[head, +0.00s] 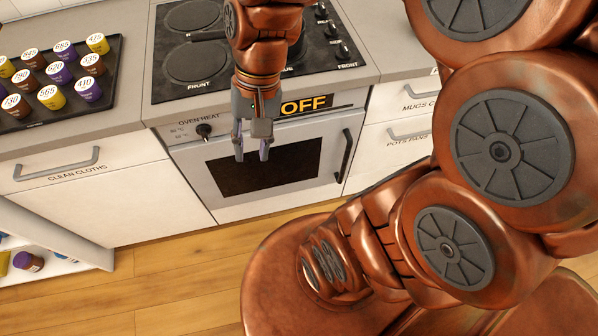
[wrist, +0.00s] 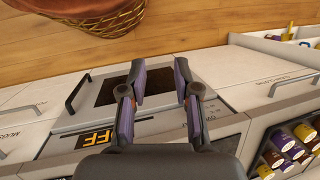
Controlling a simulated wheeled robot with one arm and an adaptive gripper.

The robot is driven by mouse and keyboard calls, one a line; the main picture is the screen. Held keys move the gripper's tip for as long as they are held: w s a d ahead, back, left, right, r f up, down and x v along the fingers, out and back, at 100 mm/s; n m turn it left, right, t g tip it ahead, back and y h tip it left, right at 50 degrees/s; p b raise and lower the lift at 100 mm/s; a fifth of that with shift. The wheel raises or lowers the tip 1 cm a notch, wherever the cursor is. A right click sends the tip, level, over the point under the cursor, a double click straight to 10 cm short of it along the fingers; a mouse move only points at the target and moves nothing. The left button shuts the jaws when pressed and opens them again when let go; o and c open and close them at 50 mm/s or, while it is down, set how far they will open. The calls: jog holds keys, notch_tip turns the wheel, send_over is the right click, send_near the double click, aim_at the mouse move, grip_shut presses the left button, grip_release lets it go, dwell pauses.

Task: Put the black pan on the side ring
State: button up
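The stove top (head: 160,92) has dark round rings on its left side, a front one (head: 195,62) and a back one (head: 196,15), both bare. A dark bar like a pan handle (head: 206,36) sticks out to the left from behind my arm over the stove. The body of the black pan is not clearly visible, as my arm covers that part. My gripper (head: 251,155) is open and empty, pointing down in front of the oven door. In the wrist view my gripper (wrist: 158,75) has its fingers apart with nothing between them.
The oven door handle (head: 345,155) juts out right of my gripper. A black tray (head: 112,72) of numbered jars stands on the left counter. A wicker basket (wrist: 95,15) is on the wooden floor. Drawers flank the oven.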

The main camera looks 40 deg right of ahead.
jog(key=s+d+f+n+h, duration=0.2)
jog(key=s+n, duration=0.3)
jog(key=s, duration=0.4)
jog(key=shift+d+h, duration=0.7)
jog(key=shift+r+p, duration=0.65)
jog(key=shift+d, duration=0.15)
